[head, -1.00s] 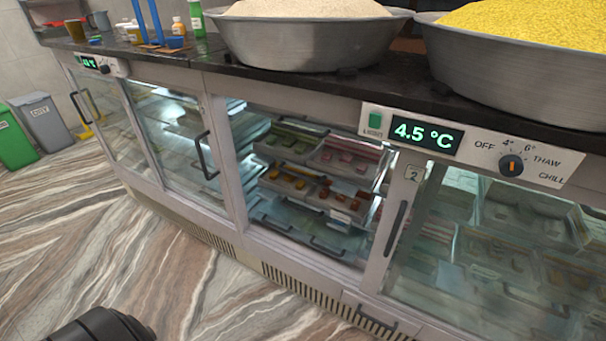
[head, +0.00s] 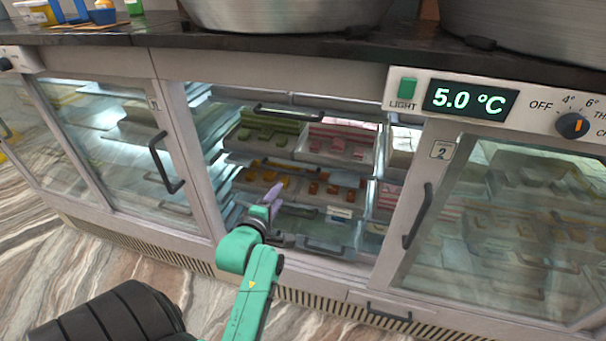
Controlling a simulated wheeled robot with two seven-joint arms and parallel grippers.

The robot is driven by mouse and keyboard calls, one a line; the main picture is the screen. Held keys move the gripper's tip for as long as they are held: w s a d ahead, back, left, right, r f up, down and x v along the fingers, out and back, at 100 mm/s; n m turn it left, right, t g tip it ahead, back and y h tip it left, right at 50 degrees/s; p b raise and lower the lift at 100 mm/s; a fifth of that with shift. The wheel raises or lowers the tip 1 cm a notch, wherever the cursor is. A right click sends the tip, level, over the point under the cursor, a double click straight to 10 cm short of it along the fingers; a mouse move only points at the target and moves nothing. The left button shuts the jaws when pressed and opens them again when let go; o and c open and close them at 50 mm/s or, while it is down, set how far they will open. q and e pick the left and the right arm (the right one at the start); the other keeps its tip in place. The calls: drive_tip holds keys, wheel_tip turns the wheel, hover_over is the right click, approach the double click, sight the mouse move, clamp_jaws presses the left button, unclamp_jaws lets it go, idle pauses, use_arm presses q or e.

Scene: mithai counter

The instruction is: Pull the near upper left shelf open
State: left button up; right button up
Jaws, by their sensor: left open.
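The open bay of the counter holds stacked pull-out shelves. A lower shelf has a dark handle (head: 322,247). My left gripper (head: 273,194) is open and appears empty. It is in front of the bay, below the upper handle and apart from it; it partly hides the orange sweets. My right gripper is not in view.
Glass doors with dark handles flank the bay: one on the left (head: 164,162) and one on the right (head: 418,215). The black countertop (head: 300,48) overhangs above, with large metal pans (head: 285,14). A control panel with display (head: 470,100) sits at right. Patterned floor lies free in front.

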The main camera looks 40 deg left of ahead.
use_arm(q)
approach(294, 174)
drive_tip(key=w, duration=0.1)
drive_tip(key=b+x, duration=0.1)
drive_tip(key=x, duration=0.8)
drive_tip(key=shift+a+f, duration=0.15)
drive_tip(key=shift+w+a, duration=0.1)
drive_tip(key=shift+w, duration=0.2)
drive_tip(key=c, duration=0.7)
clamp_jaws()
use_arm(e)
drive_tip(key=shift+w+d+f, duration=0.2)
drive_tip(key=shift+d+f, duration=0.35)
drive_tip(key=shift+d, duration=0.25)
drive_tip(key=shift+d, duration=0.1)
